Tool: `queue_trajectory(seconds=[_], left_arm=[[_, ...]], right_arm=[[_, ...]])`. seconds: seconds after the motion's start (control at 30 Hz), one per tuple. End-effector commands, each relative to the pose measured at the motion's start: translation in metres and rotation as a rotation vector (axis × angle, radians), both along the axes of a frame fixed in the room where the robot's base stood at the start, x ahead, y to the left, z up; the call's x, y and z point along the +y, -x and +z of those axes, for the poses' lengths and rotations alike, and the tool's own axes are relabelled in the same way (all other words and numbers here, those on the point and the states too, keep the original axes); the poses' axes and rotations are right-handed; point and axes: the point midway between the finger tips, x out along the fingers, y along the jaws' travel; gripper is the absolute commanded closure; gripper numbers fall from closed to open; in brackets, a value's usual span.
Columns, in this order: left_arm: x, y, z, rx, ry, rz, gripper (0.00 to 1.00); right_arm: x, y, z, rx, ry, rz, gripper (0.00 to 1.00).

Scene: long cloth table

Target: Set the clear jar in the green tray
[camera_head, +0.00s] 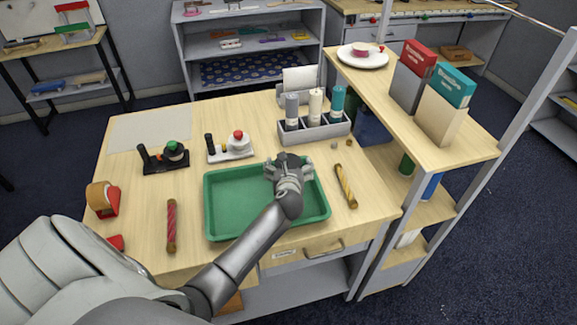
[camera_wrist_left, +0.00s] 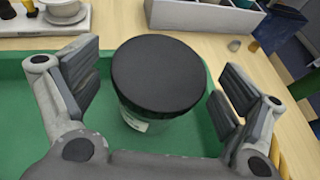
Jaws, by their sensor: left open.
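The green tray (camera_head: 235,205) lies on the wooden table, and its green floor also shows in the left wrist view (camera_wrist_left: 185,135). My left gripper (camera_head: 286,168) is over the tray's back right part. In the left wrist view my left gripper's fingers (camera_wrist_left: 158,85) are open wide, one on each side of the clear jar, with gaps to it. The clear jar (camera_wrist_left: 135,122) is seen from above, mostly under its round black lid, within the tray's outline. Its base is hidden, and my gripper hides the jar in the head view. My right gripper is not in view.
A grey caddy (camera_head: 315,132) with several bottles stands behind the tray. A yellow rolled item (camera_head: 345,187) lies right of the tray, a red one (camera_head: 171,226) left. Two small devices (camera_head: 230,147) (camera_head: 165,157) stand behind. A raised shelf (camera_head: 410,130) borders the right side.

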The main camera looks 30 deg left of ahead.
Motion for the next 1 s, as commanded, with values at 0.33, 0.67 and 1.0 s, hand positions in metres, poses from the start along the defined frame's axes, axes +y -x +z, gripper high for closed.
queue_trajectory(seconds=[0.33,0.67,1.0], left_arm=[[-0.003,0.004,0.004,0.000,0.000,0.000,0.07],[-0.028,0.042,0.022,-0.001,0.000,-0.001,0.07],[-0.055,0.081,0.042,-0.001,-0.001,0.000,0.07]], right_arm=[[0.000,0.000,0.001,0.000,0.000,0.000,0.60],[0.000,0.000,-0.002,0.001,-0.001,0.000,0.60],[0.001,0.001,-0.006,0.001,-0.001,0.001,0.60]])
